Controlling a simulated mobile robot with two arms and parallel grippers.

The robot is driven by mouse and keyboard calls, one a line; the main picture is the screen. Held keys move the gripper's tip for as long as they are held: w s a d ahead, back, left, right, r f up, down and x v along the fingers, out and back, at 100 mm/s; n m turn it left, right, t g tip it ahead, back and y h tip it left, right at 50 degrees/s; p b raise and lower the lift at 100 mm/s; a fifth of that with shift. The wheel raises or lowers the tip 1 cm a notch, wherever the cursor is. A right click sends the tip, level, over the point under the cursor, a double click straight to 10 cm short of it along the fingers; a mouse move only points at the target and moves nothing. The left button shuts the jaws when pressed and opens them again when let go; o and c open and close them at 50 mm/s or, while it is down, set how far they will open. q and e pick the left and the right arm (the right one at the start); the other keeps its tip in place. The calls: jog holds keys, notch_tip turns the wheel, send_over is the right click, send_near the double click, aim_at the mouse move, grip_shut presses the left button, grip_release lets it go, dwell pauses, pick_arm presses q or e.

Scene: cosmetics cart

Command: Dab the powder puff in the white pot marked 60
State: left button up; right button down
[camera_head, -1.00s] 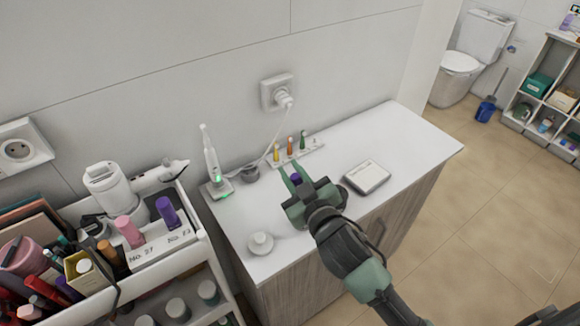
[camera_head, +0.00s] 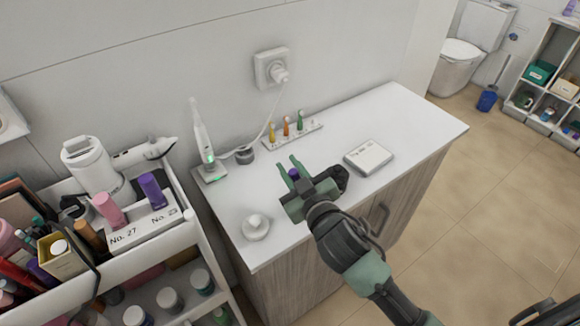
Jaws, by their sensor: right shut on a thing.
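My right gripper (camera_head: 290,164) is over the white countertop, pointing toward the wall. Its green fingers are shut on a small purple thing (camera_head: 294,174), mostly hidden by the jaws. A round white thing with a small knob on top (camera_head: 256,226) stands on the counter to the left of the gripper; I cannot tell whether it is the powder puff. Several white-lidded jars stand on the cart's lower shelf, one of them here (camera_head: 169,300). No mark 60 is readable on any of them.
A flat white box (camera_head: 368,157) lies right of the gripper. An electric toothbrush (camera_head: 202,138) on its charger and a rack (camera_head: 294,132) with small coloured sticks stand along the wall. The crowded cart (camera_head: 128,250) is at left. The counter's right end is clear.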

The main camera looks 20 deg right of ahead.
dwell(0.6)
jog(key=shift+f+b, duration=0.5)
jog(key=shift+f, duration=0.2)
dwell(0.8)
notch_tip(320, 180, up, 7)
jog(key=p, duration=0.7)
dwell(0.4)
dwell(0.3)
